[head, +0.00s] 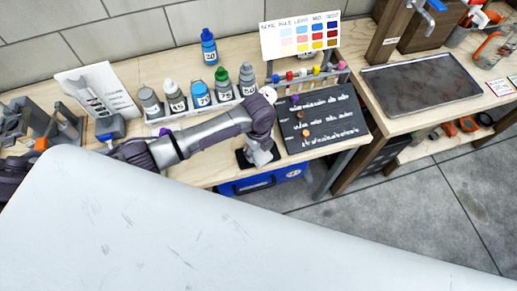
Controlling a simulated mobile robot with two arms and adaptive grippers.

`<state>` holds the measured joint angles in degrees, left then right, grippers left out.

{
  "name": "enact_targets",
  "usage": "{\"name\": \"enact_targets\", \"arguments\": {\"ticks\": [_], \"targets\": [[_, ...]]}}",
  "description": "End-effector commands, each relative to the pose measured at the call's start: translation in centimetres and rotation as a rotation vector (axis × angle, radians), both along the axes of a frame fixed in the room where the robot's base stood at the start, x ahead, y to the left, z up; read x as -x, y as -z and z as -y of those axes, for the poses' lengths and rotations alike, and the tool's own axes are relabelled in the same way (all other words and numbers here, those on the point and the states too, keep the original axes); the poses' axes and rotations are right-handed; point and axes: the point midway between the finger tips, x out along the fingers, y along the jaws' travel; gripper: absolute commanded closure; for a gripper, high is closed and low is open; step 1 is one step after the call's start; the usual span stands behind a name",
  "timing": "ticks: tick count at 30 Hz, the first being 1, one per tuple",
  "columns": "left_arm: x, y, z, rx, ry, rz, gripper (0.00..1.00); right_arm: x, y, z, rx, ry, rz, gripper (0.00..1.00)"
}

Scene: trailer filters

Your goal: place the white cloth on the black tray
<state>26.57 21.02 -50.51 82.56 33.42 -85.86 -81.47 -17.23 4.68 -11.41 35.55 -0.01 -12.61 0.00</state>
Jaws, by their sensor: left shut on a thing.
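My left arm comes in from the left over the wooden bench and bends down at its right end. My left gripper (260,157) is low at the front edge of the bench, shut on a small pale piece that looks like the white cloth; its outline is hard to make out. A small dark patch shows around the gripper. A black tray (420,82) with a pale metal rim lies flat and empty on the right bench, well apart from the gripper. My right gripper is out of view.
Several numbered bottles (201,94) stand in a row behind my arm. A black board with writing (325,122) and a rack of coloured caps are right of the gripper. A large pale surface (150,235) fills the foreground. A blue box (260,182) is below the bench.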

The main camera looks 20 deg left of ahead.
Motion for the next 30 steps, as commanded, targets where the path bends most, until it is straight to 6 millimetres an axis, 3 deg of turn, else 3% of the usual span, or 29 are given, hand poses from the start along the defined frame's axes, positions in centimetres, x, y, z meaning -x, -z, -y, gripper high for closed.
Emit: {"name": "enact_targets", "arguments": {"ticks": [1, 2, 6, 19, 30], "targets": [[0.0, 0.3, 0.0, 0.0, 0.0, 0.0, 0.73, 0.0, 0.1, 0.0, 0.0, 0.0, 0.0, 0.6], [0.0, 0.3, 0.0, 0.0, 0.0, 0.0, 0.39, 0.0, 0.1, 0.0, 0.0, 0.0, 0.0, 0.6], [0.0, 0.2, 0.0, 0.0, 0.0, 0.0, 0.16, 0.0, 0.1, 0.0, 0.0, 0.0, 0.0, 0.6], [-0.1, -0.6, 0.0, -0.001, 0.0, 0.001, 0.16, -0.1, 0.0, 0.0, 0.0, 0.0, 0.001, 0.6], [-0.2, -7.9, 0.0, 0.001, 0.0, 0.005, 0.16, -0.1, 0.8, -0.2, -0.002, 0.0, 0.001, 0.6]]}}
